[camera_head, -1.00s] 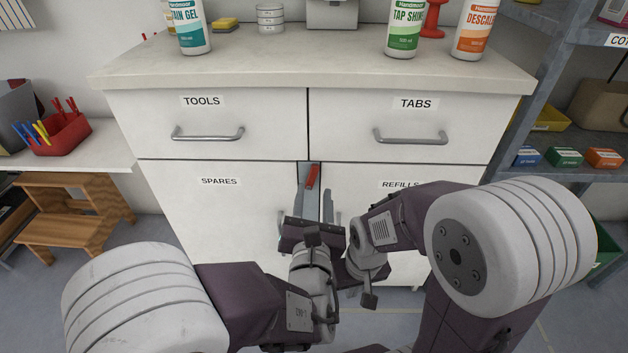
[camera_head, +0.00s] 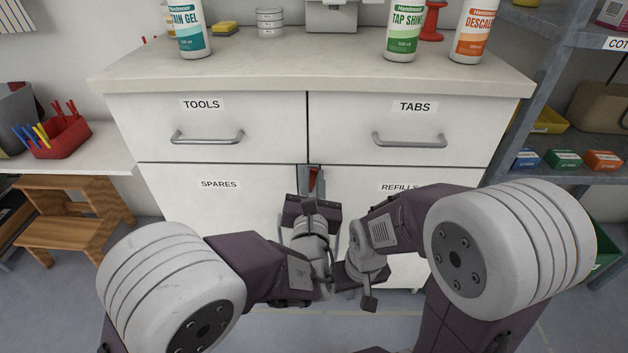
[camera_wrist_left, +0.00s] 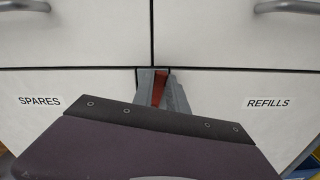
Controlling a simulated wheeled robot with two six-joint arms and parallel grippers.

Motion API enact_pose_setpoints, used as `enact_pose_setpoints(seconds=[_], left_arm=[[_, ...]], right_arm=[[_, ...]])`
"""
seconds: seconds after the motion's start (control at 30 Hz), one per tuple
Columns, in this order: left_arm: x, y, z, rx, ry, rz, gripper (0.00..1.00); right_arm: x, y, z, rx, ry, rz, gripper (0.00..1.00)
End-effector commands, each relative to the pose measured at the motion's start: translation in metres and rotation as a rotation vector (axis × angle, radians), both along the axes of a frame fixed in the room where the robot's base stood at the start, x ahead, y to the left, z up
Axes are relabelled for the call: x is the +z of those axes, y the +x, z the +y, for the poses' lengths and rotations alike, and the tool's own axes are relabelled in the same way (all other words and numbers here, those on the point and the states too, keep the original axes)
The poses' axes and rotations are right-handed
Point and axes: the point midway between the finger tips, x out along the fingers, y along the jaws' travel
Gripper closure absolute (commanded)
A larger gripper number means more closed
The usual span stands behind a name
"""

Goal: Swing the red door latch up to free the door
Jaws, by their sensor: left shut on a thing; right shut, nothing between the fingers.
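The red latch (camera_head: 313,179) is at the top of the seam between the SPARES door (camera_head: 215,205) and the REFILLS door (camera_head: 400,192). It stands close to upright, leaning slightly, on a grey mount. In the left wrist view the red latch (camera_wrist_left: 159,88) shows between my two grey fingers. My left gripper (camera_head: 311,186) is shut on the latch, and its body hides the latch's lower part. My right gripper (camera_head: 336,228) is lower and to the right, shut and empty, apart from the latch; its fingers are partly hidden by my left gripper.
Above are the TOOLS drawer (camera_head: 220,130) and TABS drawer (camera_head: 400,128) with bar handles. Bottles, including a green-labelled one (camera_head: 405,30), stand on the worktop (camera_head: 300,72). A wooden step stool (camera_head: 70,215) is at left and a metal shelf (camera_head: 575,90) at right.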

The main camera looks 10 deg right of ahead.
Motion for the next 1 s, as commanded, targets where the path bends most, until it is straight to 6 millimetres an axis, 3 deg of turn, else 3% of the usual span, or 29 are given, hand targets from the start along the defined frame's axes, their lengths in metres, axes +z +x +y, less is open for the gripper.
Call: enact_pose_setpoints(seconds=[0.03, 0.13, 0.5, 0.53, 0.6, 0.87, 1.0], left_arm=[[-0.006, 0.001, 0.004, 0.001, -0.056, 0.012, 1.00], [-0.005, 0.003, 0.009, 0.001, -0.165, 0.041, 1.00], [0.001, 0.003, 0.012, 0.000, -0.228, 0.064, 1.00], [0.001, 0.003, 0.012, 0.000, -0.228, 0.064, 0.74], [0.001, 0.003, 0.012, 0.000, -0.228, 0.064, 0.60], [0.001, 0.003, 0.012, 0.000, -0.226, 0.064, 0.60], [0.004, -0.011, 0.015, -0.002, -0.223, 0.066, 0.60]], right_arm=[[-0.015, 0.000, 0.000, 0.000, 0.000, 0.000, 1.00], [-0.029, 0.000, 0.000, 0.000, 0.000, 0.001, 1.00], [-0.029, 0.000, 0.000, 0.000, 0.000, 0.001, 1.00], [-0.029, 0.000, 0.000, 0.000, 0.000, 0.001, 1.00], [-0.029, 0.000, 0.000, 0.000, 0.000, 0.001, 1.00], [-0.029, 0.000, 0.000, 0.000, 0.000, 0.001, 1.00], [-0.020, 0.000, 0.000, 0.000, 0.000, 0.001, 1.00]])
